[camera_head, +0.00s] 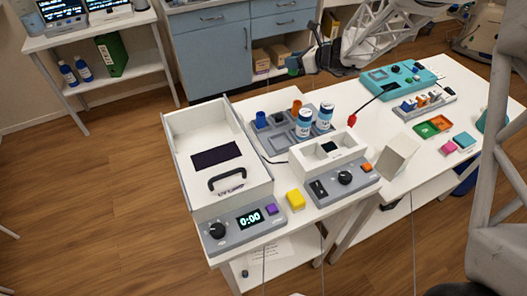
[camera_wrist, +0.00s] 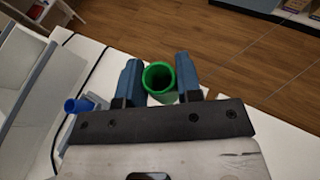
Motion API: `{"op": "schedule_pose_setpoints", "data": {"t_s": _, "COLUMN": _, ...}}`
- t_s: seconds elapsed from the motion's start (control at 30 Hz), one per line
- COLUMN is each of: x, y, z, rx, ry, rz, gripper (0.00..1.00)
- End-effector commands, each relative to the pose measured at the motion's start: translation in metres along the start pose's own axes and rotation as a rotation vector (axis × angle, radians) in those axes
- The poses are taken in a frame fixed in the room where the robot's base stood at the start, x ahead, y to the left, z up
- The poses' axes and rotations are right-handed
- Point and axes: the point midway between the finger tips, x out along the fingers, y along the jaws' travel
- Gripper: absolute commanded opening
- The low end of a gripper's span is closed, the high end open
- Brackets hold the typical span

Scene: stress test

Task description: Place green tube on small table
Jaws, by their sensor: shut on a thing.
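My gripper (camera_wrist: 160,80) is shut on the green tube (camera_wrist: 160,76), with one blue finger on each side of it. In the wrist view the tube's round open mouth faces the camera. In the head view my gripper (camera_head: 295,64) is in the air behind the middle white table (camera_head: 240,107), near the blue cabinet; the tube is barely visible there. A small white table (camera_head: 140,18) with screens on top stands at the far left. Which table the task means by the small table is not clear.
The middle table carries a white lidded device (camera_head: 205,125), a grey rack (camera_head: 273,143) with a blue tube (camera_head: 261,119) and bottles, and a smaller device (camera_head: 330,150). The right table (camera_head: 375,125) holds a teal box (camera_head: 385,77) and trays. A blue cabinet (camera_head: 215,55) stands behind.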

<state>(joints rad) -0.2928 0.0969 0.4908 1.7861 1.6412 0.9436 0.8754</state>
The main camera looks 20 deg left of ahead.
Motion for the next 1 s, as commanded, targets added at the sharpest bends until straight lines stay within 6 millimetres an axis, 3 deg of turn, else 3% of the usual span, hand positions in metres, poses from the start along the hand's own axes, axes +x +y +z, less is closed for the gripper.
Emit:
{"op": "schedule_pose_setpoints", "data": {"t_s": 0.43, "x": 0.002, "y": 0.0, "z": -0.005, "rx": 0.001, "ry": 0.0, "rz": 0.0, "gripper": 0.1}}
{"op": "schedule_pose_setpoints", "data": {"t_s": 0.8, "x": 0.019, "y": -0.001, "z": -0.047, "rx": 0.002, "ry": 0.001, "rz": 0.001, "gripper": 0.1}}
{"op": "schedule_pose_setpoints", "data": {"t_s": 1.0, "x": 0.024, "y": -0.002, "z": -0.058, "rx": 0.0, "ry": 0.0, "rz": 0.0, "gripper": 0.1}}
